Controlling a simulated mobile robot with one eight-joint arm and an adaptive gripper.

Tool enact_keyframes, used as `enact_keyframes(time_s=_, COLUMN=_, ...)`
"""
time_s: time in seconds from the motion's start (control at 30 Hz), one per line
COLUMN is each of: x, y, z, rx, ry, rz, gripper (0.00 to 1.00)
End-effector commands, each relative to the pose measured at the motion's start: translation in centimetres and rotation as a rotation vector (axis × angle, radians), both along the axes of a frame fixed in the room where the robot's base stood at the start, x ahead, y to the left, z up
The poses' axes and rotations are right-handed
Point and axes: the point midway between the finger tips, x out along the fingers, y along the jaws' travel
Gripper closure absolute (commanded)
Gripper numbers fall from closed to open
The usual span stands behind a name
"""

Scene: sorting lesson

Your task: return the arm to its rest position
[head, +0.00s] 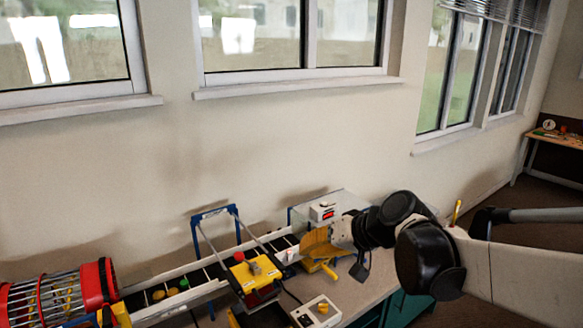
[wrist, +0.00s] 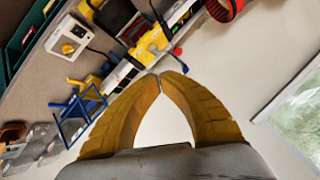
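My gripper (head: 320,244) shows in the head view at the end of my arm, above the right part of the conveyor table. Its yellow fingers also fill the lower middle of the wrist view (wrist: 160,76). The two fingertips meet, and only pale wall shows in the gap between the fingers, so it is shut and empty. My arm reaches in from the right edge of the head view, bent at dark joints.
A conveyor (head: 205,277) runs along the wall, with a yellow machine (head: 254,273) on it and a red barred drum (head: 95,284) at the left. A white control box (head: 318,311) sits in front. Another table (head: 562,140) stands far right. Floor between looks clear.

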Motion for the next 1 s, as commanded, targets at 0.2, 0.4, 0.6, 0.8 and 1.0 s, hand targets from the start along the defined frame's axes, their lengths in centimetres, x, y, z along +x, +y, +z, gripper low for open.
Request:
enact_keyframes(time_s=0.2, x=-9.6, y=-6.1, z=-3.7, rx=-0.25, ry=0.022, rz=-0.126, gripper=1.0)
enact_keyframes(time_s=0.4, x=-16.8, y=-11.6, z=-7.5, rx=-0.453, ry=0.011, rz=-0.234, gripper=1.0)
enact_keyframes(time_s=0.6, x=-20.2, y=-14.7, z=-9.7, rx=-0.562, ry=-0.007, rz=-0.293, gripper=1.0)
enact_keyframes(time_s=0.8, x=-20.7, y=-15.3, z=-9.9, rx=-0.583, ry=-0.011, rz=-0.304, gripper=1.0)
enact_keyframes(time_s=1.0, x=-20.7, y=-15.3, z=-9.9, rx=-0.582, ry=-0.011, rz=-0.304, gripper=1.0)
